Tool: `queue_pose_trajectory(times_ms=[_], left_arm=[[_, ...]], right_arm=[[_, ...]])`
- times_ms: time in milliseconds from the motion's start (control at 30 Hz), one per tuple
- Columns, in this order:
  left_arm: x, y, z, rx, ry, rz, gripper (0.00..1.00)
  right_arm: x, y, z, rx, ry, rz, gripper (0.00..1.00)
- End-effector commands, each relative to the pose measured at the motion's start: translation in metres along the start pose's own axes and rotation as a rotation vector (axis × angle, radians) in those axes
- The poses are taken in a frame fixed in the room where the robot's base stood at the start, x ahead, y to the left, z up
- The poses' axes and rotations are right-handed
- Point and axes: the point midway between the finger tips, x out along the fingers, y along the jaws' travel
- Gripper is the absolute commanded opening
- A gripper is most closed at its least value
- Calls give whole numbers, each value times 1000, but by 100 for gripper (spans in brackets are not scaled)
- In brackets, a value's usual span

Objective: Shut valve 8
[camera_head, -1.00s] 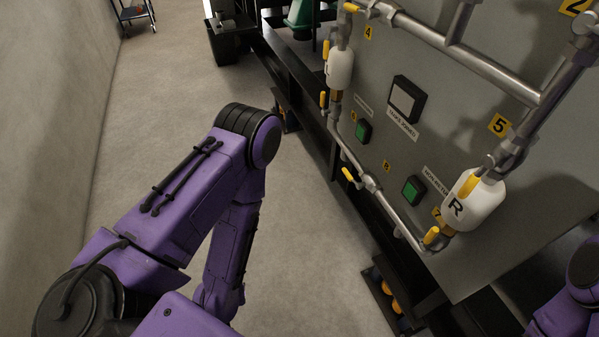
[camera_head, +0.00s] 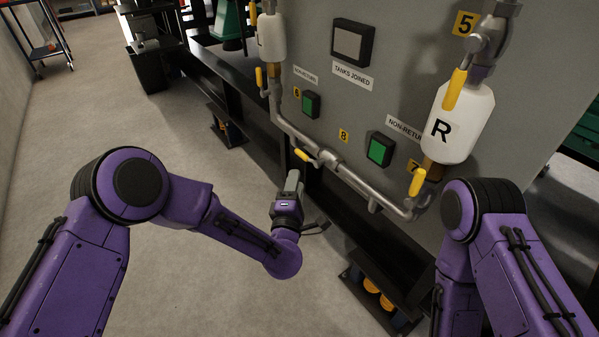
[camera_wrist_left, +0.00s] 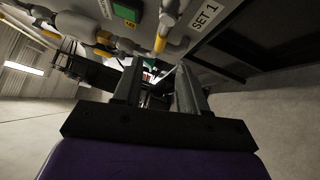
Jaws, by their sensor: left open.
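Valve 8 is on the lower pipe, under the yellow 8 label (camera_head: 343,135). Its yellow handle (camera_head: 304,155) sticks out to the left of the metal valve body (camera_head: 331,159). My left gripper (camera_head: 293,174) is just below the handle and looks apart from it. In the left wrist view my left gripper (camera_wrist_left: 160,88) has its two dark fingers spread with nothing held between them. A yellow handle (camera_wrist_left: 160,43) on a pipe shows beyond the fingers there; I cannot tell which valve it belongs to. My right arm enters at the right, but its gripper is out of view.
The grey panel (camera_head: 400,75) carries green buttons and pipes. The white R bottle (camera_head: 458,120) and the 7 handle (camera_head: 417,183) are at the right; the L bottle (camera_head: 271,38) is at the left. A black frame (camera_head: 375,235) runs below. Open floor (camera_head: 200,290) lies left.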

Motion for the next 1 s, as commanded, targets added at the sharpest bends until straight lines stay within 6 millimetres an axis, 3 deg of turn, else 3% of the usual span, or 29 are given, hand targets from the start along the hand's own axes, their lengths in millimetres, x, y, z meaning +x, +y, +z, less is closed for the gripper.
queue_pose_trajectory(times_ms=[400, 533, 767, 800, 900, 933, 1000], left_arm=[[83, -2, -2, 6, 4, -5, 42], [94, -1, -2, 6, 4, -6, 42], [96, 0, -2, 7, 3, -8, 42], [96, -1, -2, 7, 3, -8, 39], [96, -1, -2, 7, 3, -8, 6], [96, -1, -2, 8, 3, -8, 0], [96, -1, -2, 8, 3, -8, 0]], right_arm=[[8, -1, 3, 0, 0, 0, 0], [9, -1, 4, 0, 0, 0, 0], [9, -1, 4, 0, 0, 0, 0], [9, -1, 4, 0, 0, 0, 0], [9, -1, 4, 0, 0, 0, 0], [9, -1, 4, 0, 0, 0, 0], [9, -1, 4, 0, 0, 0, 0]])
